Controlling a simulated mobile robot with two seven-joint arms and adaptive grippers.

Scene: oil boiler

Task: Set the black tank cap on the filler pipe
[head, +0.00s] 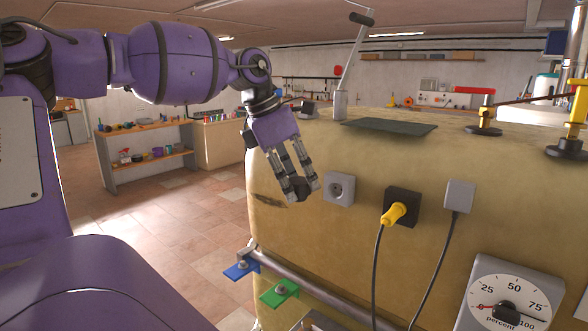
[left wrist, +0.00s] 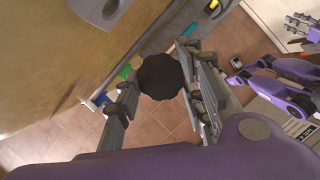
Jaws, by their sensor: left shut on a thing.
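The black tank cap shows as a dark scalloped disc in the left wrist view (left wrist: 160,77), between the fingers of my left gripper (left wrist: 157,100). In the head view the left gripper (head: 302,190) points downward in front of the tan tank's near face. Its fingers are shut on the cap (head: 298,189), which is partly hidden by them. A short grey upright tube (head: 340,105) stands on the tank top, with a slanted rod and black grip. I cannot tell whether this is the filler pipe.
The tan tank (head: 400,158) carries a grey socket (head: 339,188), a black socket with a yellow plug (head: 398,212) and a percent gauge (head: 511,303). Blue (head: 241,270) and green (head: 279,291) levers sit on the pipe below. Tiled floor is open at left.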

